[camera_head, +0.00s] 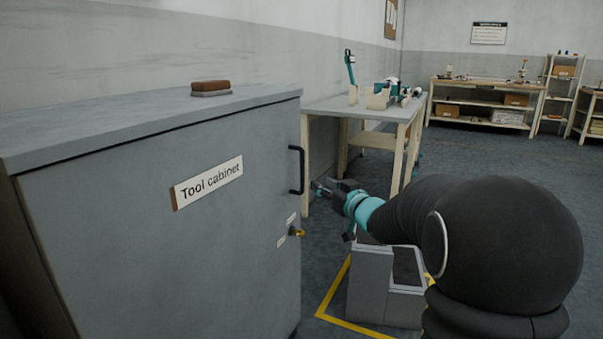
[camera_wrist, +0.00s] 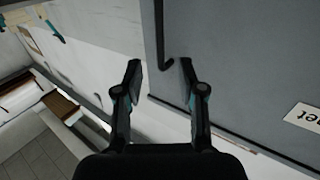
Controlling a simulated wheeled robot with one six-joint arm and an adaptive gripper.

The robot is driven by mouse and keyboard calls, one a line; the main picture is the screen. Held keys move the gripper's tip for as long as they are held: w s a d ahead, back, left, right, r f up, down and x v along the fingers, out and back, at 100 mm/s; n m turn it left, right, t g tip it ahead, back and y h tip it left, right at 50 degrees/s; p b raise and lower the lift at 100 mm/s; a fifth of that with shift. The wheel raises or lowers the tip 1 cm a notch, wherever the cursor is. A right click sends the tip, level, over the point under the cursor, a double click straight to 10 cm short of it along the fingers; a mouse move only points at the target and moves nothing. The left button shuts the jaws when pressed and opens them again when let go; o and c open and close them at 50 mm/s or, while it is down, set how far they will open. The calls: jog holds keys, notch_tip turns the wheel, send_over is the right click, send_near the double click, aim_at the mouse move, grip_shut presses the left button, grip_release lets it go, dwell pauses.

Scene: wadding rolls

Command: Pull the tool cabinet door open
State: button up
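The grey tool cabinet (camera_head: 120,125) stands on the left in the head view, with its door (camera_head: 140,250) shut. A black bar handle (camera_head: 300,170) is upright near the door's right edge. My gripper (camera_head: 318,188) is just right of the handle, near its lower end. In the wrist view, my gripper (camera_wrist: 160,64) is open with nothing between its pads. The handle (camera_wrist: 159,30) appears ahead of the fingers, its bent end in line with the gap. I cannot tell the exact distance between fingers and handle.
A brass-coloured lock or key (camera_head: 297,232) sits below the handle. A brown-and-grey block (camera_head: 211,88) lies on the cabinet top. A workbench (camera_head: 350,105) stands behind. A grey box-like stand (camera_head: 370,285) is on the floor within yellow lines. Floor to the right is open.

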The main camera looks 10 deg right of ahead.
aim_at(303, 172)
jog(key=x, duration=1.2)
grip_shut()
jog(key=shift+s, duration=0.1)
